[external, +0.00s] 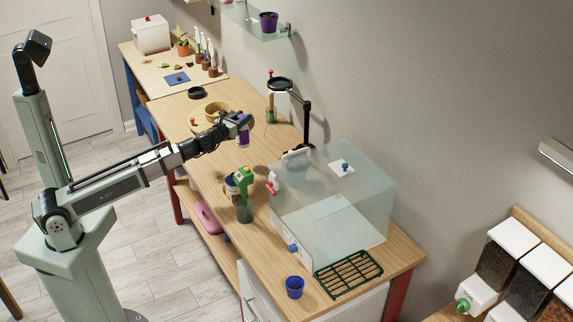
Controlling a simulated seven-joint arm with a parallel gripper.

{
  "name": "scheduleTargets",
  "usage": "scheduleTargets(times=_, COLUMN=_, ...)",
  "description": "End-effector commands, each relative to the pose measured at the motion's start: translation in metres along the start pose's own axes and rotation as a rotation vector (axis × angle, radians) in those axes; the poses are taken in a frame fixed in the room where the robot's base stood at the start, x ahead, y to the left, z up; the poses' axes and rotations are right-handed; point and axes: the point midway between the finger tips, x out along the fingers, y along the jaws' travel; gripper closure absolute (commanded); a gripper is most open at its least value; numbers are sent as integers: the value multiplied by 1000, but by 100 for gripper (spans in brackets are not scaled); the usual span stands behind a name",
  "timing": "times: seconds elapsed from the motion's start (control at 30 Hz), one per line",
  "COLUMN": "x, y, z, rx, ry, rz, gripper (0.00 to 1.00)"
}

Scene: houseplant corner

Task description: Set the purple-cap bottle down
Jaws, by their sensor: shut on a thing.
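The gripper covers part of the bottle. At this size I cannot tell whether its base touches the bench top or hangs just above it.
A yellowish round sieve (218,109) lies close behind the gripper. A green spray bottle (244,194) stands nearer the front, beside a clear box (342,215). A magnifier stand (307,122) is to the right. A blue pot (294,287) and green rack (349,275) occupy the near end.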

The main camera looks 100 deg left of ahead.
Motion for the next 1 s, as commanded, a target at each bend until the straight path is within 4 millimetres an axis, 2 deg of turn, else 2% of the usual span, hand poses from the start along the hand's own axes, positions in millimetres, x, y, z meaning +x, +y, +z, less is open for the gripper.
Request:
scheduleTargets(times=0.4, x=1, y=-3, z=-47, rx=3, ry=2, rz=-15, gripper=100)
scheduleTargets(times=0.67, x=1, y=-3, z=-59, rx=1, ry=1, rz=-14, gripper=100)
scheduleTargets(times=1.0, x=1, y=-3, z=-93, rx=3, ry=2, rz=-14, gripper=100)
